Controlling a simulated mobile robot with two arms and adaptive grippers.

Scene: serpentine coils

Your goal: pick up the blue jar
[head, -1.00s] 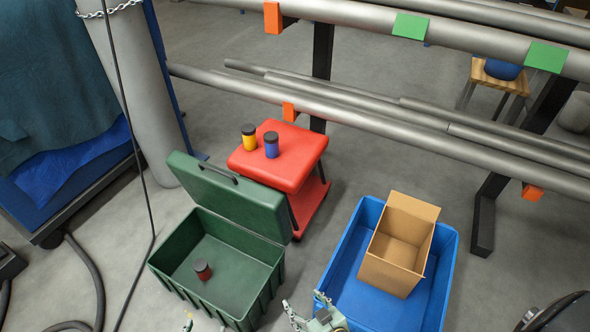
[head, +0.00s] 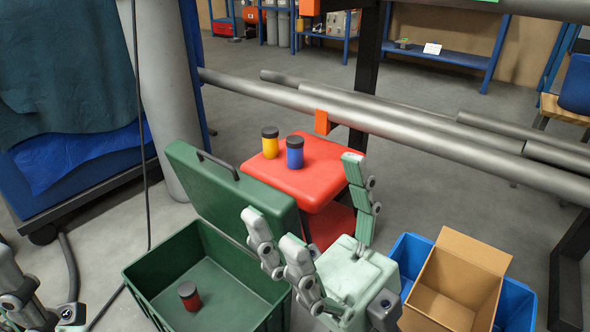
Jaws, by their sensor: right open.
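The blue jar (head: 295,153) has a black lid and stands upright on a red stool (head: 318,185). A yellow jar (head: 270,143) with a black lid stands close to its left. My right gripper (head: 303,198) is open and empty, fingers pointing up the picture. It is in front of the stool, nearer to me than the blue jar and apart from it. Part of my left gripper (head: 68,316) shows at the lower left edge; its fingers are too cut off to read.
A green case (head: 150,276) with its lid raised stands left of my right gripper, a dark red jar (head: 189,296) inside. A blue crate (head: 409,252) holding an open cardboard box (head: 478,252) is at the right. Grey pipes (head: 400,118) run behind the stool.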

